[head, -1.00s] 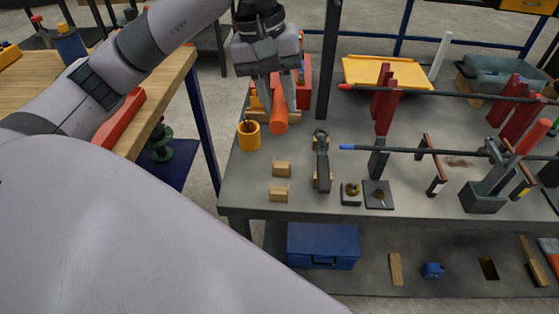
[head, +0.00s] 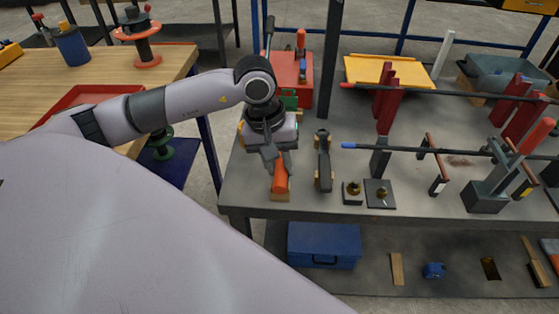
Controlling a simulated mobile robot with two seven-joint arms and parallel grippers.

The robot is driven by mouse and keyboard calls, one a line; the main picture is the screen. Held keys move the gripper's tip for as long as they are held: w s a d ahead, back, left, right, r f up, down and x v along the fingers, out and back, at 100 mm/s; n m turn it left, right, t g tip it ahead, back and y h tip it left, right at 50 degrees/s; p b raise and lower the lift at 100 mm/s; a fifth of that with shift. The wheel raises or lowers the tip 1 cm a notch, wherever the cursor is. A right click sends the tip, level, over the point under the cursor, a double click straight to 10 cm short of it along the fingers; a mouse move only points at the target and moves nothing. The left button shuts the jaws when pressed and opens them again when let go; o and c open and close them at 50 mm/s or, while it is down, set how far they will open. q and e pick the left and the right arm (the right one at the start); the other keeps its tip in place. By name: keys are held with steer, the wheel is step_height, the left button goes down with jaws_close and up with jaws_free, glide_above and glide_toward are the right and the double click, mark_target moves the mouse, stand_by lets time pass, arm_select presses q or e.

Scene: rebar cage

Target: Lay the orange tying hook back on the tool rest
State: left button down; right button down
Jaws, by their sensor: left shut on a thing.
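The orange tying hook (head: 281,181) is in my left gripper (head: 278,166), which is shut on it and points down over the near left part of the grey bench. Its orange handle shows below the fingers; the rest of it is hidden by the gripper. The tool rest is a pair of small wooden blocks. The near block (head: 280,197) shows just under the lower end of the handle, and the far block is hidden behind the gripper and hook. I cannot tell whether the handle touches the rest. My right gripper is not in view.
A dark tool (head: 323,165) lies on wooden supports close to the right of the hook. Two small dark trays (head: 379,194) stand further right, near long bars on stands. A red box (head: 291,77) stands behind. The grey bench's front strip (head: 330,209) is clear.

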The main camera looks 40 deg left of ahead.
arm_select(q)
steer(key=shift+f, duration=0.1)
steer(key=c, duration=0.9)
jaws_free()
steer(key=shift+o, duration=0.2)
step_height(320, 180, up, 7)
steer(key=a, duration=0.1)
steer(key=shift+s+a+b, duration=0.35)
steer(key=shift+s+f, duration=0.1)
